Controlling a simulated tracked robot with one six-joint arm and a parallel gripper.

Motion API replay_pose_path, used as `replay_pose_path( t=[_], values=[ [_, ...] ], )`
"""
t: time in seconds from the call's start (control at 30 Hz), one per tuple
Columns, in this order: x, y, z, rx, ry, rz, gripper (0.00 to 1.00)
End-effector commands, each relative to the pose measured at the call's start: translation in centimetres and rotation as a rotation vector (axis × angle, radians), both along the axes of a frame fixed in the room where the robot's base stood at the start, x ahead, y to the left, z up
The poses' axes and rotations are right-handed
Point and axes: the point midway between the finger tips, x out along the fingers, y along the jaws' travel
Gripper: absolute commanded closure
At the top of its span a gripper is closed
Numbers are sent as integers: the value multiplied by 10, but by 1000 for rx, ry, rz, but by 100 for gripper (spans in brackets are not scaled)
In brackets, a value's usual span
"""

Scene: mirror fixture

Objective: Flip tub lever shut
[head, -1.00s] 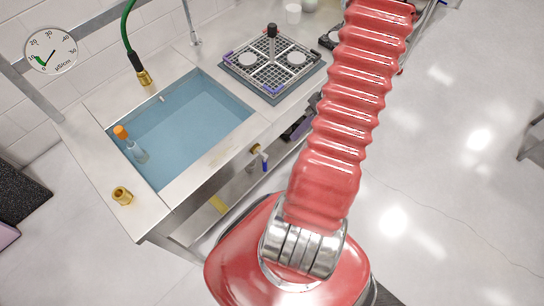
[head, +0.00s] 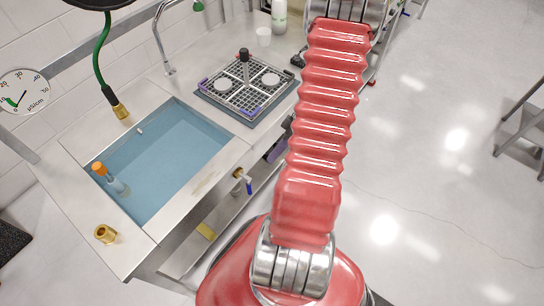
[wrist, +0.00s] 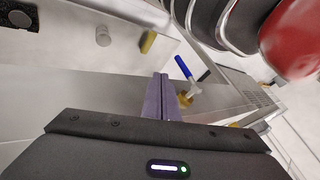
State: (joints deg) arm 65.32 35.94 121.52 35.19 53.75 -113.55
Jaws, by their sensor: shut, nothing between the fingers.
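The tub is the sink basin (head: 165,155) with water in it, set in the bench at left. Under its front edge is a brass valve (head: 239,174) with a blue lever (head: 249,187) that hangs down from it. In the wrist view the blue lever (wrist: 184,68) sticks up and left from the brass valve, just right of and beyond my fingertips. My gripper (wrist: 163,82) has its purple fingers shut, with nothing between them and apart from the lever.
A yellow block (head: 206,231) lies on the low shelf, left of the lever. A rack (head: 247,92) stands on the bench. An orange-capped bottle (head: 101,170) is in the basin, and a brass fitting (head: 105,234) sits at the bench corner.

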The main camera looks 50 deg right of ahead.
Motion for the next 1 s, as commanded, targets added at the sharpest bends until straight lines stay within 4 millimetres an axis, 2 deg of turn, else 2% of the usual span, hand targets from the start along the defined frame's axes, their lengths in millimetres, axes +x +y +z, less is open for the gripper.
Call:
replay_pose_path(
  t=[0.53, 0.8, 1.0],
  values=[
    [21, 45, -64, 3, 3, 2, 100],
    [13, 75, -63, 1, 1, 1, 100],
    [12, 82, -62, 0, 0, 2, 100]
  ],
)
